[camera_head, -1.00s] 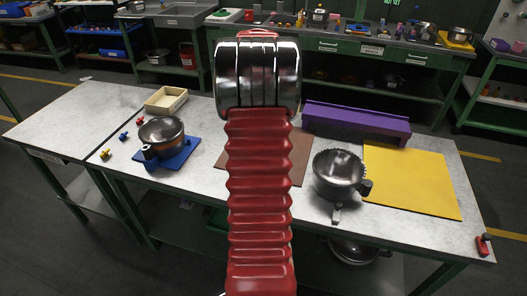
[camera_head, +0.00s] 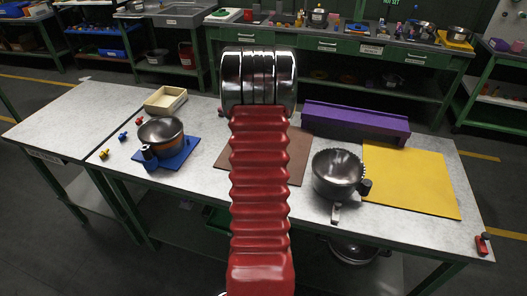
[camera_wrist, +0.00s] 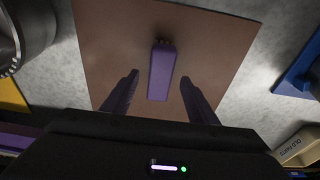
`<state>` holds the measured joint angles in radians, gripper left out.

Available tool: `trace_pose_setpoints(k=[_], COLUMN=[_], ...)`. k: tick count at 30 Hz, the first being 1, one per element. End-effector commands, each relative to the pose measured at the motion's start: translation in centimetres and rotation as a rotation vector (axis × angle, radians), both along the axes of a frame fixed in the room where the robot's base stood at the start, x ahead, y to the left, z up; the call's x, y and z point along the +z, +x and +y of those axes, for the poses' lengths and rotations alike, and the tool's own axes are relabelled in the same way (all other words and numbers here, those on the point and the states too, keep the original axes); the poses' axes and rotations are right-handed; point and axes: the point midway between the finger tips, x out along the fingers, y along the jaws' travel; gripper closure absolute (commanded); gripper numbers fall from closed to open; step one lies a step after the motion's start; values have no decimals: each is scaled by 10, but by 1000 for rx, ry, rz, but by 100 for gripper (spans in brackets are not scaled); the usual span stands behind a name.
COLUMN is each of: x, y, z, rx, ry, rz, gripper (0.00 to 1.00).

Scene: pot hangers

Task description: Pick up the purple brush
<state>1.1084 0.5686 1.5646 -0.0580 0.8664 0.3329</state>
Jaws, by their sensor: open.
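In the wrist view the purple brush (camera_wrist: 161,72) lies on a brown mat (camera_wrist: 110,40), its dark end pointing toward the top of the picture. My gripper (camera_wrist: 164,84) is open, with one dark finger on each side of the brush and a gap to each. I cannot tell how far the fingers are above the mat. In the head view my red arm hides the brush and my gripper; part of the brown mat (camera_head: 298,170) shows beside the arm.
A pot (camera_head: 338,175) stands right of the mat by a yellow mat (camera_head: 415,185). A purple bench-like block (camera_head: 355,122) lies behind. Left are a pot (camera_head: 161,132) on a blue mat (camera_head: 182,155), a wooden tray (camera_head: 166,100) and small coloured pieces (camera_head: 123,136).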

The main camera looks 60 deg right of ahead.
Motion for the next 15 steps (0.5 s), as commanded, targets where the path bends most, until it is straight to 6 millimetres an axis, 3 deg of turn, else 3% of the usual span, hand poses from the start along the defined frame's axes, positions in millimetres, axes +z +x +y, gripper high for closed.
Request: trace_pose_setpoints(k=[15], x=[-12], y=[0], z=[-2], rx=[-1], ry=[0], rz=[0], gripper=[47])
